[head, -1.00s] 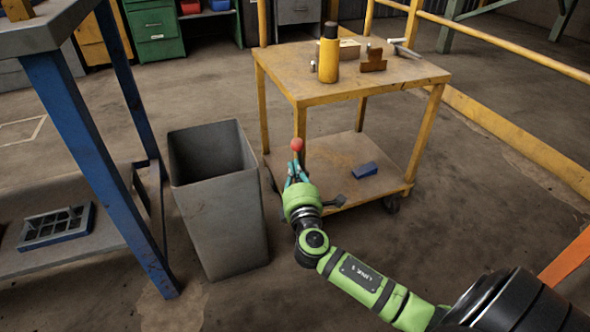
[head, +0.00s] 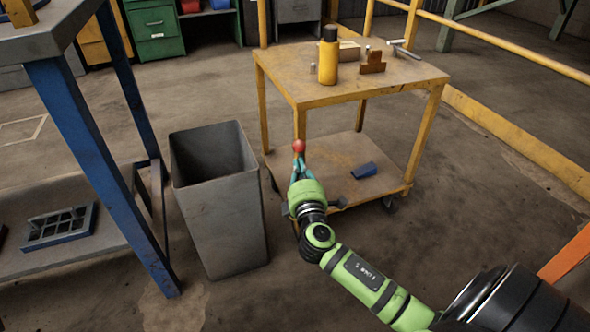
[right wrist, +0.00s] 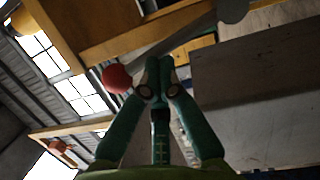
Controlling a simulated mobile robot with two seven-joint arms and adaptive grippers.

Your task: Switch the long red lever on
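The lever's round red knob (head: 298,146) shows just beyond my right gripper (head: 302,160), in front of the yellow cart's near left leg. In the right wrist view the red knob (right wrist: 117,78) is left of the fingertips. A grey bar (right wrist: 180,38) runs from near the knob up to the right, behind the fingertips. My right gripper (right wrist: 159,64) has its teal fingers drawn together at the tips, beside the knob. I cannot tell whether the bar is between them. The lever's mount is mostly hidden by my gripper in the head view. My left gripper is not in view.
A grey bin (head: 217,205) stands left of my right gripper. The yellow cart (head: 345,92) behind it carries a yellow bottle (head: 328,56) and a brown block (head: 373,62); a blue block (head: 364,170) lies on its lower shelf. A blue-legged bench (head: 95,160) stands at left.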

